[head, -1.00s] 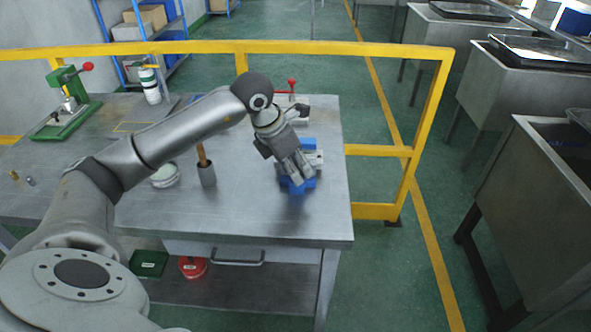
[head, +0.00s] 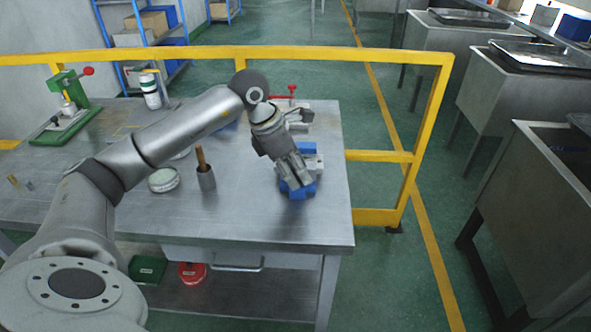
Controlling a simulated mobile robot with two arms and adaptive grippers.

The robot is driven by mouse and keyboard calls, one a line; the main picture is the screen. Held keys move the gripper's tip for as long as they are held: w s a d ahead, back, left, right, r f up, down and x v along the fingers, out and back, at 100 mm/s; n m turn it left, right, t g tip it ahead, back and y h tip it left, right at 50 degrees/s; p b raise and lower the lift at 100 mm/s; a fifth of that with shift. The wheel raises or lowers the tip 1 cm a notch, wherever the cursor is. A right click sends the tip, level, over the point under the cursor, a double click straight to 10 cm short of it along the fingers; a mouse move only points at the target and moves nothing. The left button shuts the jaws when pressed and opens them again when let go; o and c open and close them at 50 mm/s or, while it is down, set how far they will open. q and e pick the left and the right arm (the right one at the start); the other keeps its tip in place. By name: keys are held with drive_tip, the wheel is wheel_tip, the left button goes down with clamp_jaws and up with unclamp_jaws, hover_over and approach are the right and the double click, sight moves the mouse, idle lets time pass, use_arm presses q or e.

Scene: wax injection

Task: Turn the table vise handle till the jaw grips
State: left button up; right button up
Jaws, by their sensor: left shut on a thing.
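The blue table vise (head: 303,192) stands near the right end of the metal workbench, with a pale grey part (head: 316,162) showing on its right side. My left gripper (head: 293,184) reaches down over the vise from the upper left. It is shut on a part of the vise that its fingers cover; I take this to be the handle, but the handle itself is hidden. Whether the jaw touches anything cannot be seen. My right gripper is not in view.
On the workbench (head: 250,215) stand a grey cup with a wooden-handled tool (head: 206,177), a round tin (head: 163,180), a green press (head: 70,115) and a white bottle (head: 150,92). A red-handled clamp (head: 291,92) is behind the vise. A yellow rail (head: 340,50) runs behind the bench.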

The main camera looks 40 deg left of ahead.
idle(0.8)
use_arm(q)
drive_tip(key=o, duration=1)
drive_tip(key=v, duration=0.8)
drive_tip(key=shift+a, duration=0.1)
